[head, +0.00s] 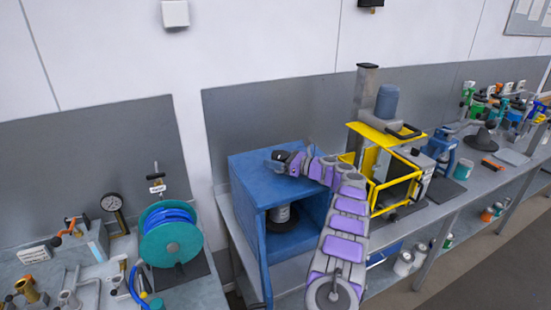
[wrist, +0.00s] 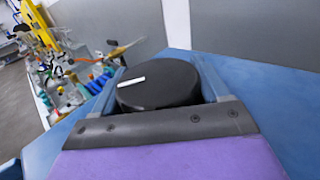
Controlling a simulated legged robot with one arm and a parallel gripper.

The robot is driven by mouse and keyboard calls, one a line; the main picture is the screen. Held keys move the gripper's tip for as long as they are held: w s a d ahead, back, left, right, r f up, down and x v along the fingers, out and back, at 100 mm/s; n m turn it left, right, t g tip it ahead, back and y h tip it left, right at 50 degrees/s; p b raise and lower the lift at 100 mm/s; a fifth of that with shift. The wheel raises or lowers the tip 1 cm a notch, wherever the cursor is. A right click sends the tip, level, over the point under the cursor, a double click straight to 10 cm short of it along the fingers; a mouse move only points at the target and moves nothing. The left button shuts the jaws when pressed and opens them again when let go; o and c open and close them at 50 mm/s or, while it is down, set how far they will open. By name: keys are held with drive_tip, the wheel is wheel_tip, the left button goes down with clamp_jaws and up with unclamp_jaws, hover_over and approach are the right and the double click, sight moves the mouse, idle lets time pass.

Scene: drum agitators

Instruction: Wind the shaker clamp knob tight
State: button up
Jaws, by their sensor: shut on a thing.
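The clamp knob (wrist: 157,84) is a round black knob with a white line on its top, seen in the wrist view above a blue surface. My gripper (wrist: 165,90) is shut on the knob, with a finger at each side of it. In the head view my gripper (head: 278,158) reaches the top of the blue shaker housing (head: 250,168) and mostly hides the knob. A grey can (head: 282,212) stands on a dark round base inside the open front of the housing.
A yellow-framed machine (head: 376,170) stands close to the right of the housing. A teal reel with blue hose (head: 171,240) stands on the left bench. A grey panel (head: 270,115) rises behind the housing. Small tools crowd the far right bench.

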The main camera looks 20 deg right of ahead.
drive_tip(key=shift+d+r, duration=0.1)
drive_tip(key=o, duration=1)
drive_tip(key=shift+w+d, duration=0.1)
drive_tip(key=shift+c, duration=0.2)
drive_tip(key=v, duration=1.7)
drive_tip(key=shift+d+f, duration=0.2)
drive_tip(key=shift+d, duration=0.1)
